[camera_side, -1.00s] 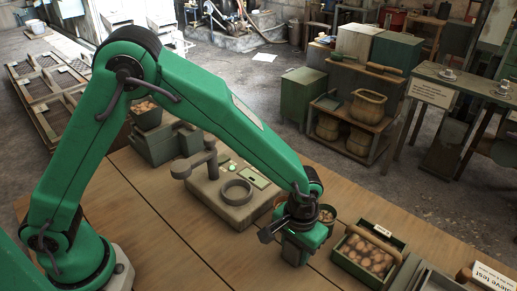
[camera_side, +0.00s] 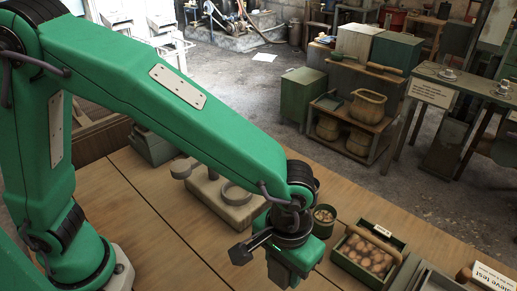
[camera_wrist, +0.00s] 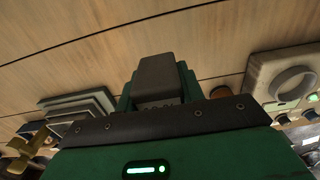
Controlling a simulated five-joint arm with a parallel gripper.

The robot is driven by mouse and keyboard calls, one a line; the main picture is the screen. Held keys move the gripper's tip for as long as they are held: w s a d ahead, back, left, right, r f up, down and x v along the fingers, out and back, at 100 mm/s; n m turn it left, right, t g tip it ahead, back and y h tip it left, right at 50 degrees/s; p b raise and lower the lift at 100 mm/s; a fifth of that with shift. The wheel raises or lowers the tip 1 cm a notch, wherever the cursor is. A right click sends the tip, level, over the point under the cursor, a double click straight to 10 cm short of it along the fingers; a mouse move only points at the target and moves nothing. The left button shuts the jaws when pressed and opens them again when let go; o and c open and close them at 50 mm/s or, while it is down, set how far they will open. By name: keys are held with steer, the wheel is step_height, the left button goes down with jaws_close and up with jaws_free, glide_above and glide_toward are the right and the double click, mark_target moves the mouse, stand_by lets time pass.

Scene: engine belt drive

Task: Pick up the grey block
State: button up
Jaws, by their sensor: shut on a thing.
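My gripper (camera_side: 291,272) is at the lower middle of the side view, over the wooden table. Its fingertips cannot be made out there. In the wrist view, a dark grey block (camera_wrist: 158,78) stands out at the middle, flanked by the green parts of my gripper (camera_wrist: 160,98), which is shut on it. The block is hidden behind my gripper or too low to be seen in the side view.
A beige fixture with a ring (camera_side: 236,194) sits left of my gripper and also shows in the wrist view (camera_wrist: 292,82). A small round pot (camera_side: 324,216) and a green crate of potato-like things (camera_side: 341,262) stand to the right.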

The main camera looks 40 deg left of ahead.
steer(key=shift+s+d+r, duration=0.15)
steer(key=shift+s+r, duration=0.1)
steer(key=shift+s, duration=0.15)
steer(key=shift+w, duration=0.15)
steer(key=w+a+r+n, duration=0.1)
steer(key=w+a+n, duration=0.2)
steer(key=w+a, duration=0.75)
steer(key=r+n, duration=0.1)
steer(key=n, duration=0.2)
glide_above(237, 194)
steer(key=shift+f, duration=0.15)
steer(key=shift+f, duration=2.4)
steer(key=shift+f, duration=1.3)
stand_by(0.5)
